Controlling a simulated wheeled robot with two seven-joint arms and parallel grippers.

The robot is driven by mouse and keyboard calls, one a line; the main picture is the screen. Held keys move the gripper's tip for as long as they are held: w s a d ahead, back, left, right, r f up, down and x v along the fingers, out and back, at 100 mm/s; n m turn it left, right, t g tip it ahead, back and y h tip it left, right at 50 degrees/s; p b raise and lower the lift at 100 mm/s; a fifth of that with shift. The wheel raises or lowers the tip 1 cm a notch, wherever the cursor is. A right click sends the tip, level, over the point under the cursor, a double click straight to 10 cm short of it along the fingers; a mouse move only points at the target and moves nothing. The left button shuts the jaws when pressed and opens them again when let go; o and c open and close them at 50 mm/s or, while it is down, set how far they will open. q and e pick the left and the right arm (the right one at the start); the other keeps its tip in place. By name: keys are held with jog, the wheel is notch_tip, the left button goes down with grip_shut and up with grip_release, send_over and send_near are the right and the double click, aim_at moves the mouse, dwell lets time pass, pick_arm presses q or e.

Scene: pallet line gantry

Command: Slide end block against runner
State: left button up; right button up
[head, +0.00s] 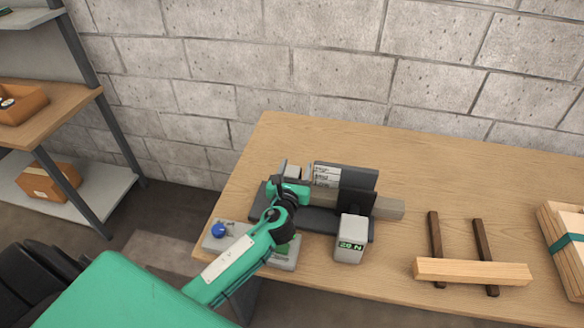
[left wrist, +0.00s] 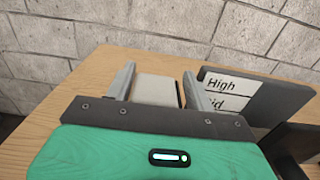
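A small pale grey block, which looks like the end block (left wrist: 157,90), stands between the fingers of my left gripper (left wrist: 158,84). One finger is on each side, very close; I cannot tell whether they touch it. In the head view, the left gripper (head: 291,181) is over the left end of a dark fixture and partly hides the block (head: 293,170). A grey-brown bar, perhaps the runner (head: 388,208), sticks out of the fixture's right side. The dark upright housing covers its middle, so contact with the block is hidden. My right gripper is not in view.
A grey force display (head: 349,246) stands in front of the fixture. A button box (head: 218,243) lies under my left arm. A light plank (head: 472,271) crosses two dark bars at right, beside strapped boards (head: 560,236). A label card (left wrist: 232,88) stands right of the fingers.

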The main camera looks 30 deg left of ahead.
pick_arm(q)
jog(key=shift+o, duration=0.4)
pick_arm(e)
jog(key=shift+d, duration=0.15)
pick_arm(q)
jog(key=shift+s, duration=0.3)
jog(key=b+v, duration=0.2)
jog(key=v, duration=1.1)
jog(key=shift+d, duration=0.2)
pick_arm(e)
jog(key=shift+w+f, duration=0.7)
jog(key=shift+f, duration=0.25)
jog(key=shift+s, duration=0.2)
pick_arm(q)
jog(key=shift+s, duration=0.15)
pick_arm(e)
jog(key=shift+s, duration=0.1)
